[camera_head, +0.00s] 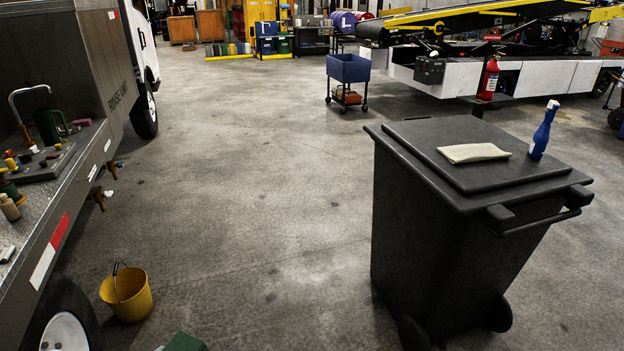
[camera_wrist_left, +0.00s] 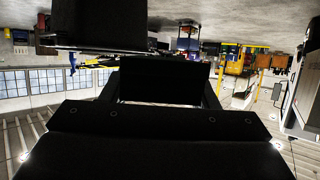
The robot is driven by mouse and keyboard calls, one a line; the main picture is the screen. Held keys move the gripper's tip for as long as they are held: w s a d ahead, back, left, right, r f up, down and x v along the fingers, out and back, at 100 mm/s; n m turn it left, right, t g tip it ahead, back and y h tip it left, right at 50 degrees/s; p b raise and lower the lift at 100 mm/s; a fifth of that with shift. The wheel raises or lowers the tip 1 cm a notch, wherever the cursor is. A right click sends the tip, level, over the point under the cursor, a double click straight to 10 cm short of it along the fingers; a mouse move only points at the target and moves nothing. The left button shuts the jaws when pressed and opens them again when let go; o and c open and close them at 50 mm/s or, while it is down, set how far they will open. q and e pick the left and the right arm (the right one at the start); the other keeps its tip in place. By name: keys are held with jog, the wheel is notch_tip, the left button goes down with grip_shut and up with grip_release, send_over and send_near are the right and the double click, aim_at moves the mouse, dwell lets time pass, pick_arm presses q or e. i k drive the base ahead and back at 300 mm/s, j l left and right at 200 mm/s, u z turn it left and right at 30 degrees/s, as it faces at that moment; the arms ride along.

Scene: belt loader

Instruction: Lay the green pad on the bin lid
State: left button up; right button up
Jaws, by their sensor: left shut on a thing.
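The black wheeled bin's lid (camera_head: 452,158) is closed and flat at the right of the head view. A green corner (camera_head: 186,342), which looks like the green pad, shows at the bottom edge of the head view. In the left wrist view my left gripper (camera_wrist_left: 160,98) is shut on a dark flat panel (camera_wrist_left: 152,78), likely the same pad in shadow. My right gripper is not in view.
A truck side with a sink counter (camera_head: 70,180) runs along the left. A yellow bucket (camera_head: 127,293) stands on the floor beside it. A blue cart (camera_head: 348,70) and a belt loader (camera_head: 520,75) stand farther back.

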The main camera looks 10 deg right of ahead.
aim_at(485, 130)
jog(key=z, duration=1.55)
jog(key=i+l+z, duration=0.15)
jog(key=i+z, duration=0.15)
jog(key=z, duration=0.2)
jog(key=i+z, duration=0.3)
jog(key=z, duration=0.2)
jog(key=i, duration=2.8)
jog(key=i+u, duration=0.35)
jog(key=i, duration=0.35)
jog(key=i+l+u, duration=0.3)
jog(key=i, duration=0.4)
jog(key=i+j+u, duration=0.2)
jog(key=u, duration=0.2)
jog(key=i+u, duration=0.75)
jog(key=i+l+u, duration=0.15)
jog(key=i+u, duration=0.7)
jog(key=i, duration=0.95)
jog(key=i+z, duration=0.35)
jog(key=i, duration=1.05)
